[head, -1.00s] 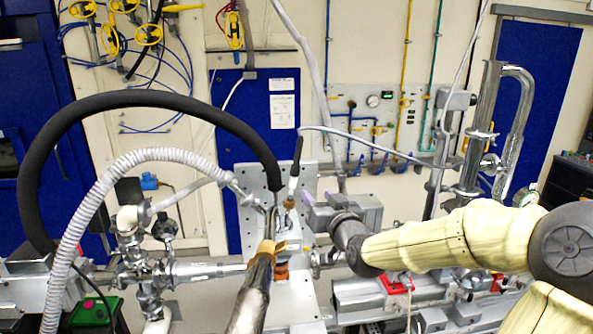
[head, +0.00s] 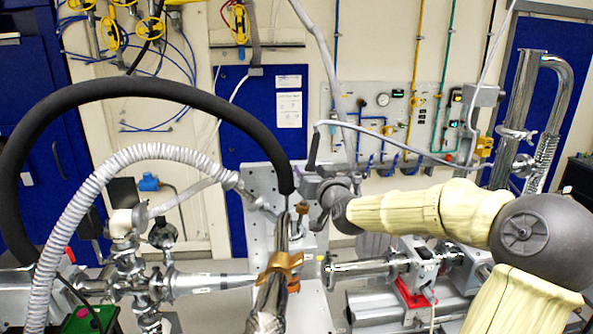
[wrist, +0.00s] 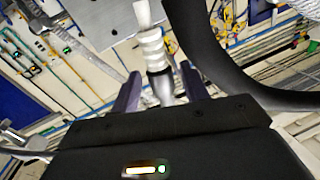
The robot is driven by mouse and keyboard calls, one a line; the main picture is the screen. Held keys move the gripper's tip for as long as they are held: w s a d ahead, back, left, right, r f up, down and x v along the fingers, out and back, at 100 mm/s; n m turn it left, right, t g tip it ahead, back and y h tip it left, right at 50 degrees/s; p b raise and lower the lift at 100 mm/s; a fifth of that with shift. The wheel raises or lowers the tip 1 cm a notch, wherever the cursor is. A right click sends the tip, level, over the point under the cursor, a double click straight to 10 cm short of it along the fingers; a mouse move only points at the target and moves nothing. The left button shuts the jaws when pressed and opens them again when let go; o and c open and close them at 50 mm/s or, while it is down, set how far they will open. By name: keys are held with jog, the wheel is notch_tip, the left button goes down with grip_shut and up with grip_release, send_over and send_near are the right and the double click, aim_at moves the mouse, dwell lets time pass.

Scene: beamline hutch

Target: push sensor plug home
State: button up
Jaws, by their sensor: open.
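In the head view the plug's dark cable boot (head: 312,152) stands upright above my gripper (head: 308,187), with the pale cable arching off to the right. The plug's body below the boot is hidden by my gripper. A brass-coloured fitting (head: 302,209) shows just below, on the metal plate's stand. In the wrist view a white ribbed body with a metal end, apparently the plug (wrist: 151,48), lies between the two fingers of my open gripper (wrist: 157,82). I cannot tell whether a finger touches it, or how deep the plug sits.
A thick black hose (head: 150,88) arches down just left of my gripper; it also passes close by in the wrist view (wrist: 205,60). A perforated metal plate (head: 262,180) stands behind. A metal pipe with a bronze collar (head: 280,265) rises in front. Beamline pipework (head: 365,268) lies right.

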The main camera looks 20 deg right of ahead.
jog(key=shift+w, duration=0.65)
jog(key=shift+s+d, duration=0.15)
jog(key=shift+s, duration=0.05)
jog(key=shift+c, duration=0.5)
jog(key=shift+s, duration=0.2)
jog(key=c, duration=0.4)
jog(key=shift+a, duration=0.35)
jog(key=c, duration=0.3)
jog(key=shift+a+f+b, duration=0.15)
jog(key=shift+f+b, duration=1.25)
jog(key=shift+f, duration=0.05)
jog(key=shift+r, duration=0.1)
jog(key=o, duration=0.8)
jog(key=shift+w, duration=0.2)
